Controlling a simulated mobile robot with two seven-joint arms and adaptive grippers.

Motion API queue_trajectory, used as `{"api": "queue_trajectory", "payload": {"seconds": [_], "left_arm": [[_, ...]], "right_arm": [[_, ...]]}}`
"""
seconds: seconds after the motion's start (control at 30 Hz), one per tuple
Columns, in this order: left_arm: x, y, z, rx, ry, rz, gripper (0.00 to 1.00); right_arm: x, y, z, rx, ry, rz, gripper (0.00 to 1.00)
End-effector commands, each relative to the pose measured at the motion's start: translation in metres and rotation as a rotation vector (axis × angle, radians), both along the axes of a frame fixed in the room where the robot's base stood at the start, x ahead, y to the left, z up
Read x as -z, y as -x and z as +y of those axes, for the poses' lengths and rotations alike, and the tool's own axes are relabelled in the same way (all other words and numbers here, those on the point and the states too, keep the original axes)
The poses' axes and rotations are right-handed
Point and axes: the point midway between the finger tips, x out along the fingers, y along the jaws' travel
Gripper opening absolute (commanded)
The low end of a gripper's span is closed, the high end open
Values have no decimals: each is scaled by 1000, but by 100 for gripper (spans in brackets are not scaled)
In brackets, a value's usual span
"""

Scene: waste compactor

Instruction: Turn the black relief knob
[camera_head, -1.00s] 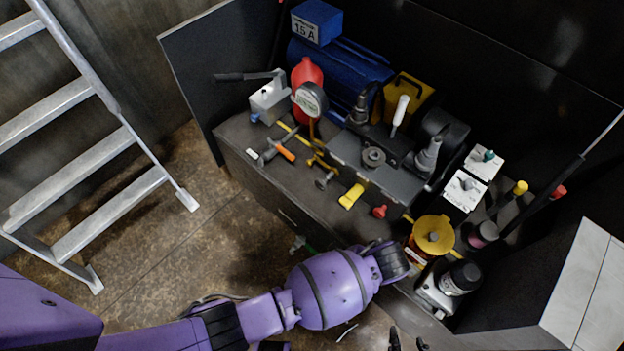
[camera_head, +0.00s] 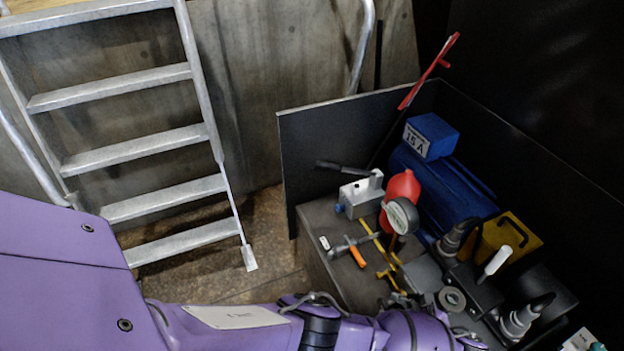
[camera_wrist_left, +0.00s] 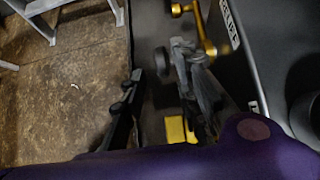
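In the left wrist view, my left gripper (camera_wrist_left: 155,90) is open, its two dark fingers apart over the dark bench. A white label (camera_wrist_left: 229,24), which seems to read "RELIEF", lies to the upper right of the fingers. A small dark round piece (camera_wrist_left: 161,61) shows between the fingers near the right one; I cannot tell if it is the black relief knob. In the head view my purple left arm covers the bottom, and the knob cannot be made out. My right gripper is not in view.
A yellow piece (camera_wrist_left: 178,130) lies below the fingers. A metal ladder (camera_head: 150,150) stands left.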

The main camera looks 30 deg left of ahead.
Motion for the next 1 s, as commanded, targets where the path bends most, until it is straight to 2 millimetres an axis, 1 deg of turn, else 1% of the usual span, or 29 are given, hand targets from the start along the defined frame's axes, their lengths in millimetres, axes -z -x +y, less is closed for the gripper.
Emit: {"api": "queue_trajectory", "payload": {"seconds": [0.03,0.1,0.23,0.37,0.6,0.8,0.83,1.0], "left_arm": [[6,-6,5,-1,-2,-4,29],[13,-10,11,0,-2,-5,29],[22,-16,19,1,0,-6,29],[25,-19,22,0,2,-6,29],[25,-19,22,1,2,-6,29],[25,-19,22,1,2,-6,2],[25,-19,22,1,2,-6,0],[25,-18,22,0,2,-5,0]], "right_arm": [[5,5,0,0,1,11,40],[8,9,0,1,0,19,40],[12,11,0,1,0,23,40],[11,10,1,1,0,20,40],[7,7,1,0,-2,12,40],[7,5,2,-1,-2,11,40],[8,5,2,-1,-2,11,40],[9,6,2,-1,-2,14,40]]}}
